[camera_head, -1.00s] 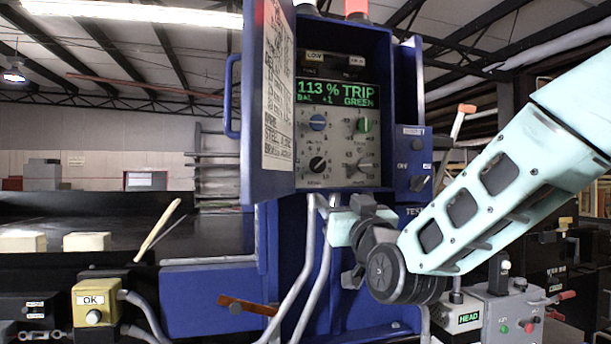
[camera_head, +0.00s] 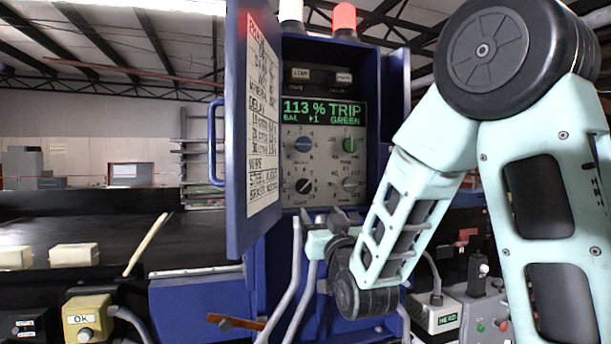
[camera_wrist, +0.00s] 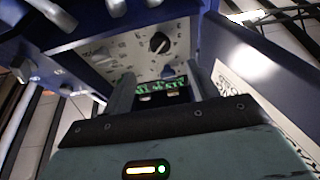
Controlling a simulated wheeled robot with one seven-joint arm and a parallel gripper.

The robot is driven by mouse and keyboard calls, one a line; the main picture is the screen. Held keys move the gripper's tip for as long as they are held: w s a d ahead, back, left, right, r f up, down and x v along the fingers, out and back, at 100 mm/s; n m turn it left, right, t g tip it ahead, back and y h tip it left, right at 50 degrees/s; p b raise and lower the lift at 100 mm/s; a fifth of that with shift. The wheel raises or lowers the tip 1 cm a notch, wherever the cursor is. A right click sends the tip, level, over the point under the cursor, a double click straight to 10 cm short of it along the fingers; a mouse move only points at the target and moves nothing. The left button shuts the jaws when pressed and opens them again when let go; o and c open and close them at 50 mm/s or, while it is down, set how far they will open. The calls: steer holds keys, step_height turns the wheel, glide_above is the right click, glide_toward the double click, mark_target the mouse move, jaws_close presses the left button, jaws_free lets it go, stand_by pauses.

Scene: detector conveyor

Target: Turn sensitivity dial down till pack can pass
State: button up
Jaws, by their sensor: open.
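The control panel (camera_head: 325,168) sits inside an open blue cabinet. Its green display (camera_head: 323,112) reads 113 % TRIP, with GREEN below. Four dials show: blue (camera_head: 303,144) upper left, green (camera_head: 350,145) upper right, black (camera_head: 304,186) lower left and grey (camera_head: 350,184) lower right. Their small labels are too blurred to tell which is sensitivity. My gripper (camera_head: 325,218) is open just below the panel, touching no dial visibly. The wrist view is inverted; the black dial (camera_wrist: 159,43) shows beyond my fingers (camera_wrist: 163,92). Pale packs (camera_head: 75,255) lie on the dark conveyor at left.
The open blue cabinet door (camera_head: 236,185) stands left of the panel. Grey conduits (camera_head: 287,290) run below it, near my gripper. A yellow OK button box (camera_head: 86,320) is at lower left. A lamp with a red top (camera_head: 343,18) stands on the cabinet.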

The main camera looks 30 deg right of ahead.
mark_target(305, 188)
steer(key=p+x, duration=0.5)
steer(key=x, duration=0.6)
steer(key=shift+w+d+r, duration=0.1)
steer(key=shift+w+r, duration=0.05)
steer(key=shift+w, duration=0.15)
steer(key=c, duration=1)
